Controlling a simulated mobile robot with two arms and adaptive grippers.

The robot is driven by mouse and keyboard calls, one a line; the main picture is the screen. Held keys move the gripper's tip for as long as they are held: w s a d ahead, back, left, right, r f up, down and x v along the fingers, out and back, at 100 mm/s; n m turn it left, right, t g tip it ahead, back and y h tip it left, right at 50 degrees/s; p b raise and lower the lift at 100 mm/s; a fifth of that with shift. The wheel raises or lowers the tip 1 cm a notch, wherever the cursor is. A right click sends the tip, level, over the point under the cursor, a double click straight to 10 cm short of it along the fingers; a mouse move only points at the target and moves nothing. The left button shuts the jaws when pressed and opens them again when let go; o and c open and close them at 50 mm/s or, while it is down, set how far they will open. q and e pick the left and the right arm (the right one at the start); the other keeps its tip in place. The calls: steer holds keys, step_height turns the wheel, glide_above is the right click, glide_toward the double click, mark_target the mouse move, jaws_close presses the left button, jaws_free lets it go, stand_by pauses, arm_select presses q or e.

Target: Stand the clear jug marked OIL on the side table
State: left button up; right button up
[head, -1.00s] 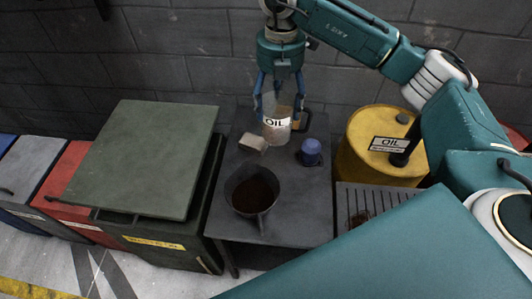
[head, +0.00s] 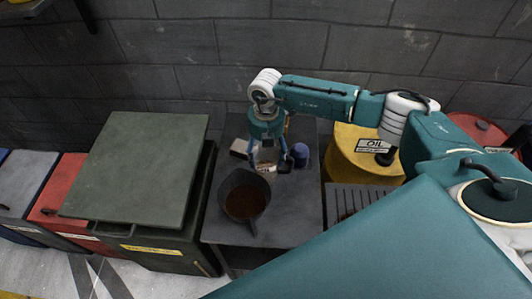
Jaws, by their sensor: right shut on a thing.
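The clear jug marked OIL (head: 266,167) is over the middle of the dark side table (head: 291,222). Its white label and a dark handle show at its right, while my gripper hides its upper part. My right gripper (head: 268,158) comes down on it from above and is shut on it. The jug is just behind the dark funnel pan, between a pale block and a blue cup. I cannot tell whether its base touches the table top. My left gripper is not in view.
On the table are a dark round pan with a spout (head: 245,202), a pale block (head: 240,147) and a blue cup (head: 301,155). A green lidded bin (head: 141,165) stands left, a yellow OIL drum (head: 352,160) right. The table's front right is bare.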

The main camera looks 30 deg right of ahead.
steer(key=shift+f, duration=0.25)
steer(key=o, duration=2)
steer(key=shift+c, duration=0.2)
step_height(320, 180, up, 12)
steer(key=b, duration=0.2)
steer(key=shift+b, duration=0.35)
steer(key=shift+s, duration=0.1)
